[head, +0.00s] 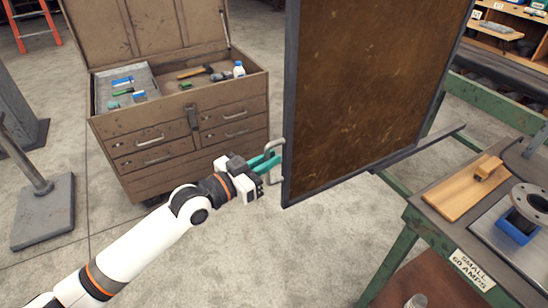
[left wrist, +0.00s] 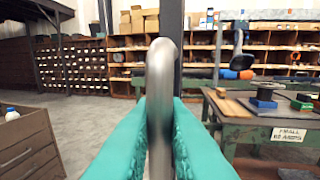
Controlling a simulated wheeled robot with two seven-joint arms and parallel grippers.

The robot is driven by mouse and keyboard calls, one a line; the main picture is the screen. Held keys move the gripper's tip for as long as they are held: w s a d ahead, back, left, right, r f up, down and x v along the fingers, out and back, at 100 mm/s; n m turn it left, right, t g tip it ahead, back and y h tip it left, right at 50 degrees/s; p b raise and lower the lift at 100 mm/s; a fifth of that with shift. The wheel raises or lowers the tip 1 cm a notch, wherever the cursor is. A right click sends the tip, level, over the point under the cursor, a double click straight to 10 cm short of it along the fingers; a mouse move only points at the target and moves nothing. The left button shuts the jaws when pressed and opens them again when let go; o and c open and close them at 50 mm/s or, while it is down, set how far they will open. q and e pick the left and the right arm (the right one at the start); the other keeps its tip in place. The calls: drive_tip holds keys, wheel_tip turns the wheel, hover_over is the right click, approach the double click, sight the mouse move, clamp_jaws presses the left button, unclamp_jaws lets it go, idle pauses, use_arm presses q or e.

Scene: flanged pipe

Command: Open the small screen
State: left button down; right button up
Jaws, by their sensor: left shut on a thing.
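The small screen (head: 365,90) is a dark brown panel in a grey frame, standing upright in the middle of the head view. A metal handle (head: 277,158) sticks out from its left edge. My left gripper (head: 272,160) is shut on this handle with its teal fingers. In the left wrist view the handle (left wrist: 160,105) stands upright between the two fingertips (left wrist: 160,120), and the screen shows edge-on behind it as a dark vertical strip (left wrist: 171,45). My right gripper is not in view.
A brown tool chest (head: 185,125) with an open lid stands left of the screen. A green workbench (head: 415,215) with a wooden board (head: 455,193), a blue block (head: 516,230) and a flange is at the right. Bare concrete floor (head: 300,255) lies below the screen.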

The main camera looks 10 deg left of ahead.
use_arm(q)
drive_tip(key=shift+s+a, duration=0.4)
drive_tip(key=shift+a, duration=0.15)
drive_tip(key=c, duration=1.5)
unclamp_jaws()
drive_tip(key=shift+c, duration=0.2)
drive_tip(key=b+v, duration=0.2)
drive_tip(key=v, duration=1)
